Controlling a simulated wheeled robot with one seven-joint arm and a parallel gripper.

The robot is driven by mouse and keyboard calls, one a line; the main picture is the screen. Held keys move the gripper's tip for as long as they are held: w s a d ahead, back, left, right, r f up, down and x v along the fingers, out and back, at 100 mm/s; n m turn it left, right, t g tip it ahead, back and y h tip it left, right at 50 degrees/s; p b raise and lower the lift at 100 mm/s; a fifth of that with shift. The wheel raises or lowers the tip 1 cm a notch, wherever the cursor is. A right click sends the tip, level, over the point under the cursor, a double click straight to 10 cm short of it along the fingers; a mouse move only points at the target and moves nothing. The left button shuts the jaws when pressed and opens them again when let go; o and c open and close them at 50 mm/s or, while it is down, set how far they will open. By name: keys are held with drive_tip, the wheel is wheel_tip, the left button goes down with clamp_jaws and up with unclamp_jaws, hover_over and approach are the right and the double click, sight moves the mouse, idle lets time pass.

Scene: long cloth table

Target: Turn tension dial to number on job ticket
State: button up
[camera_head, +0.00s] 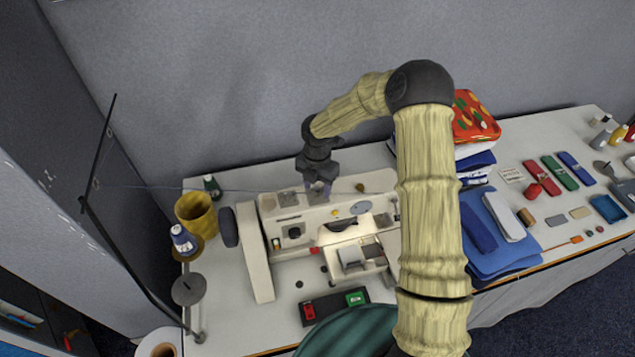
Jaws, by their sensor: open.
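A cream sewing machine (258,262) stands on the left part of the long table. My gripper (318,190) points down over the top rear of the machine, left of its middle. Its jaws are open and small in view; I cannot tell whether they touch anything. I cannot tell which part is the tension dial, and no numbers are readable. A small pale printed card (511,174) lies at right; I cannot tell if it is the job ticket.
My arm crosses the middle and hides part of the table. A red and green switch box (334,305) is in front. Folded blue cloth (490,262) and many small items fill the right.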

sight(317, 191)
drive_tip(key=shift+r, duration=0.1)
wheel_tip(317, 191, up, 17)
drive_tip(key=b, duration=0.4)
idle(0.4)
drive_tip(key=s+d+f+m+t+b, duration=0.1)
drive_tip(key=s+d+f+m, duration=0.1)
drive_tip(key=s+d+m, duration=0.2)
drive_tip(key=s+d+f+m+b, duration=0.1)
drive_tip(key=s+d+f+m, duration=0.2)
drive_tip(key=s+m, duration=0.8)
drive_tip(key=s+d+f+m+t+b, duration=0.1)
drive_tip(key=s+d+m, duration=0.3)
drive_tip(key=m, duration=1)
drive_tip(key=s+f, duration=0.1)
drive_tip(key=s, duration=0.2)
drive_tip(key=shift+s+d+f+t, duration=0.15)
drive_tip(key=shift+d+f+t, duration=0.05)
drive_tip(key=shift+d+t, duration=0.1)
drive_tip(key=shift+c, duration=0.5)
